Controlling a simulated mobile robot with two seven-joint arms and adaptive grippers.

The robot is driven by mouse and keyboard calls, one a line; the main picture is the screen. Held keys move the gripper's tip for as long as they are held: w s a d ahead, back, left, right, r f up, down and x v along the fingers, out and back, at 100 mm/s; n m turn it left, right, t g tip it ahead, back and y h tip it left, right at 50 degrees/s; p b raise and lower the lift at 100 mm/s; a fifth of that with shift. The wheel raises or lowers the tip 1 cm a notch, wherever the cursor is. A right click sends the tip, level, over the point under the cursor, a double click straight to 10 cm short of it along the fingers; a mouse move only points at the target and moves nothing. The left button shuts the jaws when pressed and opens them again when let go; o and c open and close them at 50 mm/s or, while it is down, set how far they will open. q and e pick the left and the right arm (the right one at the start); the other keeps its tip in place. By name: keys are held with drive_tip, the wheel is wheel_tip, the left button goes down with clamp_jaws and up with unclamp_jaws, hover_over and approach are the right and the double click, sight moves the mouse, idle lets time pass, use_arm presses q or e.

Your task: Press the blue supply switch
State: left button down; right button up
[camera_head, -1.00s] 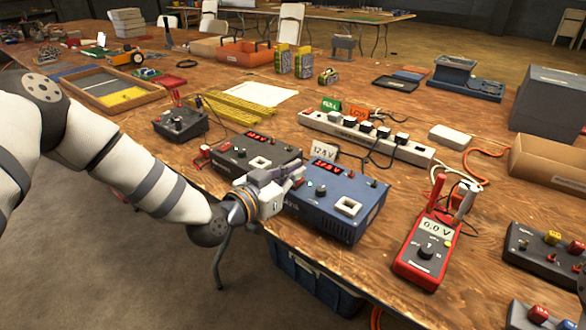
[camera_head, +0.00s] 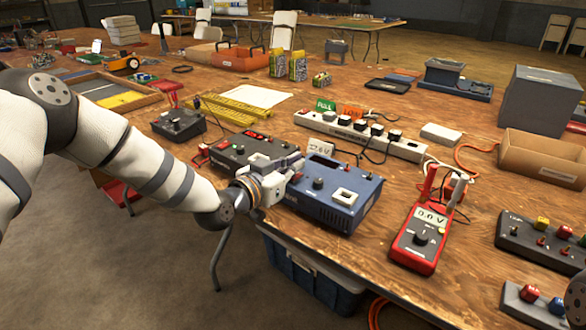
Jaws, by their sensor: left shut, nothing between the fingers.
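The blue supply (camera_head: 335,215) stands near the table's front edge. Its top has a dark display window (camera_head: 322,147), knobs, and a square white-framed switch (camera_head: 345,197) towards its front right. My left gripper (camera_head: 297,162) is shut and empty. It hangs over the gap between the blue supply and the black supply (camera_head: 230,152), by the blue one's left side, and hides part of both. I cannot tell whether its fingertips touch the blue supply. The white-framed switch is clear of the gripper.
The black supply has a lit red display. A small white card (camera_head: 319,146) stands behind the blue supply. A red multimeter (camera_head: 420,235) is to the right, and a power strip (camera_head: 362,135) with several plugs lies behind. Bare tabletop lies between blue supply and multimeter.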

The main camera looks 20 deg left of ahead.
sight(294, 177)
use_arm(q)
wheel_tip(294, 177, up, 5)
drive_tip(key=shift+s+r+p, duration=0.15)
drive_tip(key=shift+r+p, duration=0.05)
drive_tip(key=shift+p, duration=0.6)
drive_tip(key=p+v, duration=0.1)
drive_tip(key=v, duration=0.8)
drive_tip(key=shift+r+p, duration=0.3)
use_arm(e)
drive_tip(key=w+r+t, duration=0.1)
drive_tip(key=w+r, duration=0.3)
drive_tip(key=shift+w+a+r+t, duration=0.15)
drive_tip(key=shift+w+r+t, duration=0.15)
drive_tip(key=shift+t, duration=0.1)
